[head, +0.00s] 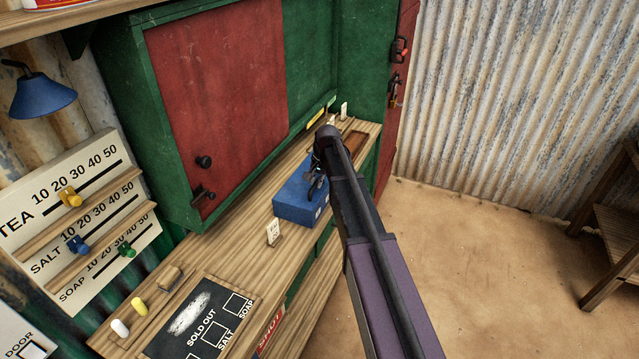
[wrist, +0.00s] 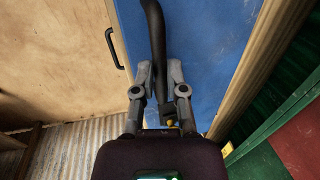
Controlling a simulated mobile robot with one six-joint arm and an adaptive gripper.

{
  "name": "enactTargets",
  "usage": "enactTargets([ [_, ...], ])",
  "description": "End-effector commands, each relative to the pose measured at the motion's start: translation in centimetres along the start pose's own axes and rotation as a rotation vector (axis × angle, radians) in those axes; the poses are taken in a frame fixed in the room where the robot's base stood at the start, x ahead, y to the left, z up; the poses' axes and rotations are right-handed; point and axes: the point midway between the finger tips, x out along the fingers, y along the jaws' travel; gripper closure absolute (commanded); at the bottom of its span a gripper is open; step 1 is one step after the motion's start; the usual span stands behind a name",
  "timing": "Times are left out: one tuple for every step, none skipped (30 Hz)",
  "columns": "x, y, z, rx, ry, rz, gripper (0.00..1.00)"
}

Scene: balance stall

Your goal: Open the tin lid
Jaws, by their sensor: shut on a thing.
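The blue tin (head: 292,207) stands on the wooden counter, below the green and red cabinet. My gripper (head: 316,187) comes down from the right onto the tin's top, at the side near the cabinet. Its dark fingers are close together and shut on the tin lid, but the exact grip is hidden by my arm. I cannot see a clear gap between lid and tin. In the wrist view my gripper (wrist: 157,75) has two grey fingers beside a dark curved bar, in front of a large blue surface. I cannot tell there whether that surface is the tin.
The wooden counter (head: 240,258) holds a small white card (head: 273,231) near the tin and a dark SOLD OUT board (head: 198,318) at the front. The cabinet's red door (head: 215,90) rises close behind. Open sandy floor (head: 480,260) lies to the right.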

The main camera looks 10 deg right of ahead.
Motion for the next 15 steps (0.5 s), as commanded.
enactTargets([
  [-0.5,0.2,0.0,0.007,0.000,0.003,1.00],
  [-0.7,0.2,0.1,0.012,0.000,0.003,1.00],
  [-1.0,0.2,0.1,0.020,0.000,0.002,1.00],
  [-1.3,0.3,0.1,0.026,0.000,0.001,1.00],
  [-1.6,0.3,0.1,0.033,-0.001,0.000,1.00],
  [-2.0,0.3,0.2,0.043,-0.001,-0.002,1.00],
  [-1.8,0.5,0.1,0.073,-0.002,-0.008,1.00],
  [-1.9,0.6,0.1,0.100,-0.003,-0.013,1.00],
  [-2.1,0.8,0.1,0.140,-0.005,-0.021,1.00],
  [-2.2,0.8,0.1,0.170,-0.007,-0.027,1.00],
  [-2.4,0.9,0.1,0.202,-0.010,-0.034,1.00],
  [-2.6,1.0,0.1,0.247,-0.013,-0.043,1.00],
  [-2.8,1.1,0.1,0.281,-0.015,-0.050,1.00],
  [-2.9,1.2,0.1,0.316,-0.018,-0.057,1.00],
  [-3.2,1.3,0.1,0.366,-0.022,-0.067,1.00],
])
